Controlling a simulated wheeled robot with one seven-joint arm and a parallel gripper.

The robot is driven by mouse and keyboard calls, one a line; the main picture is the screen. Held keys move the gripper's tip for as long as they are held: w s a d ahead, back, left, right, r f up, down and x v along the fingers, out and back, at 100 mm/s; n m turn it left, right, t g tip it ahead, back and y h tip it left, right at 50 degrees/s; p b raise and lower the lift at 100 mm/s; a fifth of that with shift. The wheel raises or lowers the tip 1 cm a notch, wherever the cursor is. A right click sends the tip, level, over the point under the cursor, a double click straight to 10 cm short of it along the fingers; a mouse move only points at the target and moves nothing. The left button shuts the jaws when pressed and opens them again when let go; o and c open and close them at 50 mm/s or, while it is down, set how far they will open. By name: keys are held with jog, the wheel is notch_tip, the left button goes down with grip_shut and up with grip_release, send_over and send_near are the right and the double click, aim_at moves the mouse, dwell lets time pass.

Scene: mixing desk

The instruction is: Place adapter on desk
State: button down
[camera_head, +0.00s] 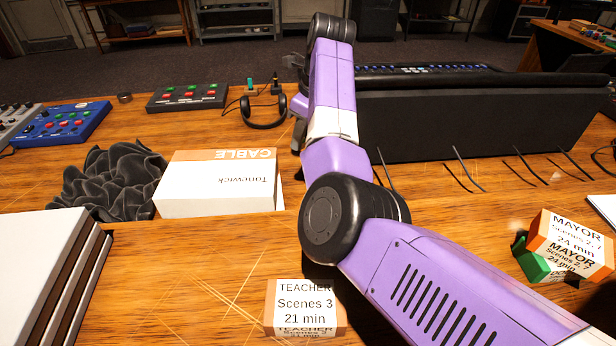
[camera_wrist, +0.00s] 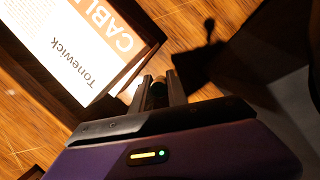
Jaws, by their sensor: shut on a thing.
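In the wrist view my gripper (camera_wrist: 162,84) points over the wooden desk (camera_wrist: 212,28). Its two fingers are close together, shut on a small dark piece (camera_wrist: 159,95). This is likely the adapter, but it is too dark and too hidden to make out its shape. It does not show in the head view, where my purple arm covers my gripper. The white and orange cable box (camera_wrist: 88,45) lies just left of the fingers in the wrist view. In the head view the box (camera_head: 218,190) rests on the desk (camera_head: 190,265), left of my arm.
Black crumpled cloth (camera_head: 108,183), a blue pedal (camera_head: 62,124), a black button box (camera_head: 187,97) and headphones (camera_head: 264,112) lie to the left. The large mixing console (camera_head: 480,115) stands behind right. Labelled tape boxes (camera_head: 305,307) (camera_head: 570,246) are in front. Bare wood shows front left.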

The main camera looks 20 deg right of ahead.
aim_at(299, 190)
notch_tip(299, 190, down, 14)
jog(key=shift+f, duration=0.25)
dwell(0.3)
jog(key=shift+f, duration=0.2)
jog(key=c, duration=1.3)
grip_release()
jog(key=v, duration=1.2)
jog(key=shift+r, duration=0.2)
jog(key=shift+s, duration=0.1)
